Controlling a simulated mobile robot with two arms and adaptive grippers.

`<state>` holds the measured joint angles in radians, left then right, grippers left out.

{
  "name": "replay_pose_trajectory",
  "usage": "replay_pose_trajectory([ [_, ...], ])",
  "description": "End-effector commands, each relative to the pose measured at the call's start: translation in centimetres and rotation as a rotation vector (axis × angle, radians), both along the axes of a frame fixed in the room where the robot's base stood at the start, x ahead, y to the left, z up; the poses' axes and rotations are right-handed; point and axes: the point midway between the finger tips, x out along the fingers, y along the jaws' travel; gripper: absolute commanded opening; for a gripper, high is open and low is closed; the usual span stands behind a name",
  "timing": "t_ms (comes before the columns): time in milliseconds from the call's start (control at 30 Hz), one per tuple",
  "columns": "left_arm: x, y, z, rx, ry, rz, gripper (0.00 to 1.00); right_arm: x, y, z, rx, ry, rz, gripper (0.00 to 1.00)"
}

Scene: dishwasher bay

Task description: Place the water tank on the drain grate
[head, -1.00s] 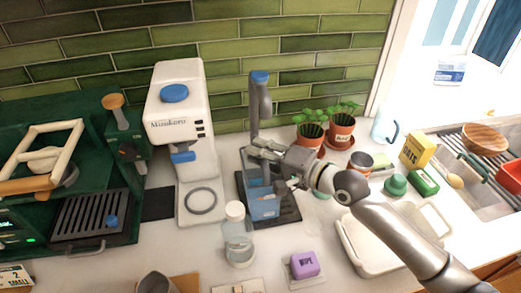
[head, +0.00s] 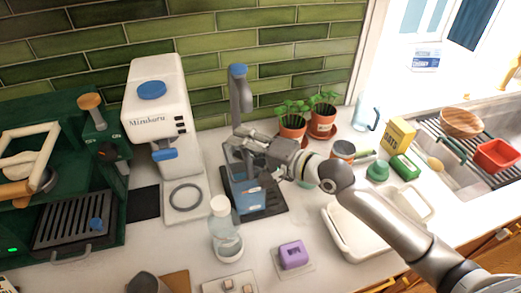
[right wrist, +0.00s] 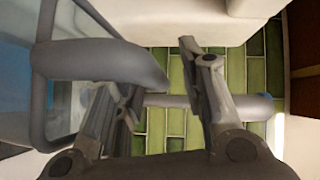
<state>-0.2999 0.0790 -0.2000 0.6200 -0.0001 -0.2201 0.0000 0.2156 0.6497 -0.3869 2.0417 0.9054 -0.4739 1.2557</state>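The water tank (head: 247,197) is a clear blue box with a grey rim and handle. In the head view it appears upright on the dark slotted drain grate (head: 277,203), below the grey post with a blue top. I cannot tell whether it rests fully on the grate. My right gripper (head: 243,145) is at the tank's top. In the right wrist view its fingers (right wrist: 165,85) are apart, with the grey tank handle (right wrist: 100,60) beside the left finger. No grip on the handle shows. My left gripper is not in view.
A grey post (head: 240,92) stands behind the tank. The white machine (head: 158,105) is to the left and a clear bottle (head: 226,235) is in front. Plant pots (head: 322,124) stand behind right, and a white tray (head: 345,238) lies under my right arm.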

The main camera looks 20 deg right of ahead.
Motion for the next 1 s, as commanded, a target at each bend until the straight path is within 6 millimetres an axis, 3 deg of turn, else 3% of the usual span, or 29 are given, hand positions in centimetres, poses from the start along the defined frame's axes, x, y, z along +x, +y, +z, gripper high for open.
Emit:
replay_pose_trajectory([
  [467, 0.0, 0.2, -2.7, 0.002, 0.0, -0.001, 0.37, -6.9, -5.6, 0.6, -0.007, 0.005, 0.003, 0.37],
  [700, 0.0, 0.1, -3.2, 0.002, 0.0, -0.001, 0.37, -8.4, -7.0, 1.1, -0.003, 0.003, 0.001, 0.37],
  [1000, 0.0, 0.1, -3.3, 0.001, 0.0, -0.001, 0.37, -8.9, -7.3, 1.4, -0.002, 0.001, 0.002, 0.37],
])
